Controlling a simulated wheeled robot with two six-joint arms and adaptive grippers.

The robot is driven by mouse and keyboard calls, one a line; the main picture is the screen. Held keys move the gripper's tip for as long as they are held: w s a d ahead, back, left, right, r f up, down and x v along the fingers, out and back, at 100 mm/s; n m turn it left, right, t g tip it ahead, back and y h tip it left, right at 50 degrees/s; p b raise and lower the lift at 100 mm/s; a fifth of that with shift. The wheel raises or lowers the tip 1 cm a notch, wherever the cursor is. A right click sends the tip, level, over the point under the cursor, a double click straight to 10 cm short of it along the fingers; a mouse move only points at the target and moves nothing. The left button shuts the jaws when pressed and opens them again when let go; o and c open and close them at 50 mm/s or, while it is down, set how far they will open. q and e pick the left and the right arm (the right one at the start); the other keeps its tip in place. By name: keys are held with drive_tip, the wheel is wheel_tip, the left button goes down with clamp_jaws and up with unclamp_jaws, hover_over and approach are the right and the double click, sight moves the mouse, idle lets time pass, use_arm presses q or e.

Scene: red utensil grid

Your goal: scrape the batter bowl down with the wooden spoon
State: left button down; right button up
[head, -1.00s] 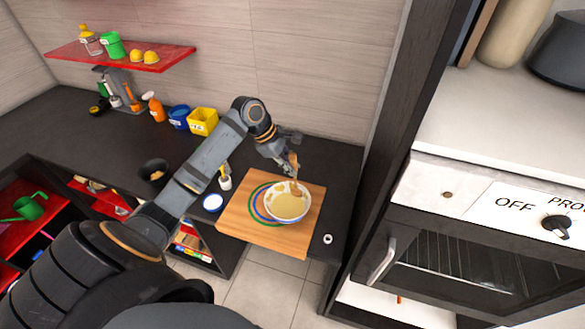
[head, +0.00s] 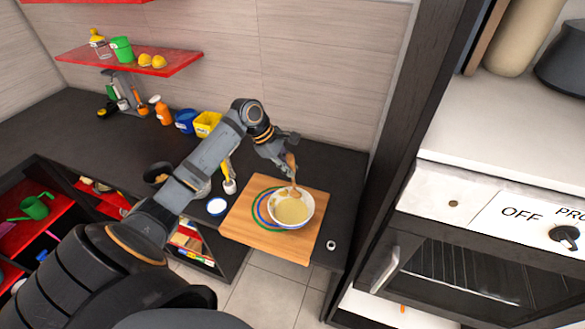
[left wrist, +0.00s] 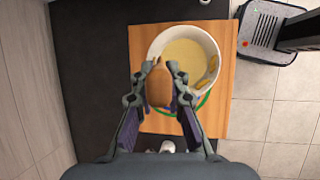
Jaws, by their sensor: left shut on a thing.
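The white batter bowl (head: 308,221) stands on a wooden board, with pale yellow batter (head: 290,208) inside. My left gripper (head: 289,164) is shut on the wooden spoon (head: 292,172) above the bowl's back rim. The spoon slants down, its lower end at the back inside of the bowl; whether it touches the wall I cannot tell. In the left wrist view the spoon (left wrist: 159,86) is between my left fingers (left wrist: 159,78), beside the bowl (left wrist: 213,48). Yellowish smears mark the bowl's inner wall there. My right gripper is not in view.
The board (head: 260,233) carries coloured rings under the bowl. A yellow container (head: 207,124) is farther back. The oven (head: 470,265) stands on the right.

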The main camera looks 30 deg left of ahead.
use_arm(q)
drive_tip(key=shift+a, duration=0.15)
drive_tip(key=shift+s+a, duration=0.6)
drive_tip(key=shift+a, duration=0.05)
